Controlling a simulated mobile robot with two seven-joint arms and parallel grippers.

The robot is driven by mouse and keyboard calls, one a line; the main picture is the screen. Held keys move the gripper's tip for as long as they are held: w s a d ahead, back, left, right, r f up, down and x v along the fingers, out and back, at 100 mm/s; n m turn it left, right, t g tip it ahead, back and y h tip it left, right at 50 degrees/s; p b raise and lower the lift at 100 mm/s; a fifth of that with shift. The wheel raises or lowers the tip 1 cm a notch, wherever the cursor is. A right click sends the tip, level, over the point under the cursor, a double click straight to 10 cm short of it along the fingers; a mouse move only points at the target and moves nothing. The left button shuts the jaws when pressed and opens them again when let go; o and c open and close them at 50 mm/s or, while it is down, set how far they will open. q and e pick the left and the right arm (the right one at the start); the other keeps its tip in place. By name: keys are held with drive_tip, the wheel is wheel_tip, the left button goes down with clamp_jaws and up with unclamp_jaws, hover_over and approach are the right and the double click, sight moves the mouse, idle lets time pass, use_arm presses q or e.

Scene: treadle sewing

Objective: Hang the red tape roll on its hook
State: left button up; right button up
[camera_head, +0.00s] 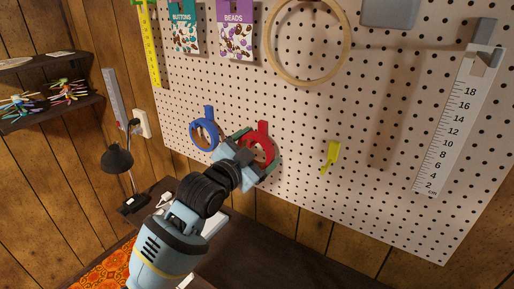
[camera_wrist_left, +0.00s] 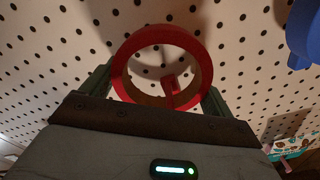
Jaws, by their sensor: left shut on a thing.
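The red tape roll (camera_head: 269,149) is at the pegboard, in front of the lower part of the red hook (camera_head: 263,128). In the left wrist view the roll (camera_wrist_left: 123,62) is a ring with its opening towards the board, and a small red piece of the hook (camera_wrist_left: 172,86) shows inside the opening. My left gripper (camera_head: 257,151) is shut on the roll, with one dark green finger on each side of it; the fingers also show in the left wrist view (camera_wrist_left: 158,90). Whether the roll touches the hook cannot be told. My right gripper is out of view.
A blue tape roll (camera_head: 195,136) hangs on a blue hook to the left. A yellow hook (camera_head: 331,155) to the right is empty. A wooden hoop (camera_head: 272,58) and a ruler (camera_head: 452,125) hang on the pegboard (camera_head: 380,200). A black lamp (camera_head: 118,158) stands at left.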

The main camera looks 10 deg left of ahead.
use_arm(q)
drive_tip(key=shift+f, duration=0.35)
drive_tip(key=o, duration=0.8)
drive_tip(key=v, duration=0.8)
idle(0.9)
